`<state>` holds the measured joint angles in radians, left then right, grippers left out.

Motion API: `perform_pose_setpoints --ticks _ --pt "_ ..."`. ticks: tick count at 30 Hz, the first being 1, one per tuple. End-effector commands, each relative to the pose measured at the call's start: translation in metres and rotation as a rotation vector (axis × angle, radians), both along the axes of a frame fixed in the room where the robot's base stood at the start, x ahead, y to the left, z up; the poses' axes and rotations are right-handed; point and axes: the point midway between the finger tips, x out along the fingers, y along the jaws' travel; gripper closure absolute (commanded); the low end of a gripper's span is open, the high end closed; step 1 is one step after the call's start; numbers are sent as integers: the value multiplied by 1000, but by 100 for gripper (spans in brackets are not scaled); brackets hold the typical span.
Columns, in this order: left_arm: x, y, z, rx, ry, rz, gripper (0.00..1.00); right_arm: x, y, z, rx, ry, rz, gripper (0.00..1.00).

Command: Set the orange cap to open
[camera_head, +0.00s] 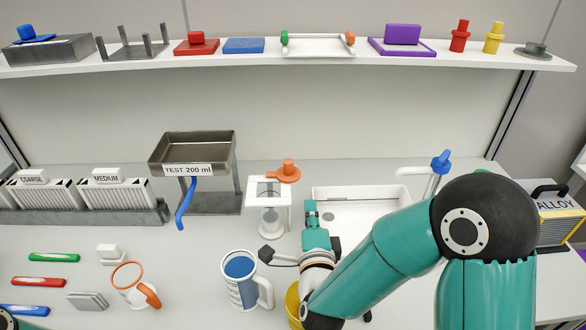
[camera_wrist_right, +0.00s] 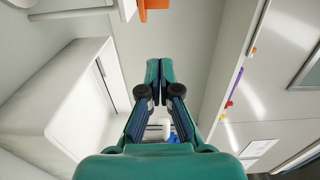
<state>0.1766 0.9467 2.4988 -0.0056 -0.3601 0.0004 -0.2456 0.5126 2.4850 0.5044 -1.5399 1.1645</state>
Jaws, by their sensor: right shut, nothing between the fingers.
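The orange cap (camera_head: 287,172) sits on top of a small white stand (camera_head: 268,188) with a clear cylinder in it, at the middle of the counter. The cap has a raised knob and a flat part reaching to the side. My right gripper (camera_head: 311,207) is below and to the right of the cap in the head view, apart from it. In the right wrist view its fingers (camera_wrist_right: 159,70) are closed together and empty. An orange part (camera_wrist_right: 154,5) shows at that view's top edge, beyond the fingertips, partly cut off. My left gripper is not in view.
A white sink (camera_head: 385,207) with a blue-handled tap (camera_head: 440,162) is right of the stand. A tray marked TEST 200 ml (camera_head: 192,150) stands to the left. A blue-filled mug (camera_head: 240,275) and a yellow container (camera_head: 293,303) are in front. A loaded shelf (camera_head: 250,58) runs above.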

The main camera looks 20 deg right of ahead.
Motion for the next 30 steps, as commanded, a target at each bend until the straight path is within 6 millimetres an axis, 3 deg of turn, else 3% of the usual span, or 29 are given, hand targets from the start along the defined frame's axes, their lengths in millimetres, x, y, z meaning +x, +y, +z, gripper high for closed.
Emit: perform_pose_setpoints --ticks 15,18,24,30 --pt "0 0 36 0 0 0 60 90 -29 2 0 2 -6 100" --pt "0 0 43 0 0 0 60 104 -18 2 -1 2 0 100" --pt "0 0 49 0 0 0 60 121 -8 1 -2 1 0 100" --pt "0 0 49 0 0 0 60 124 -6 -1 -1 1 -1 100"
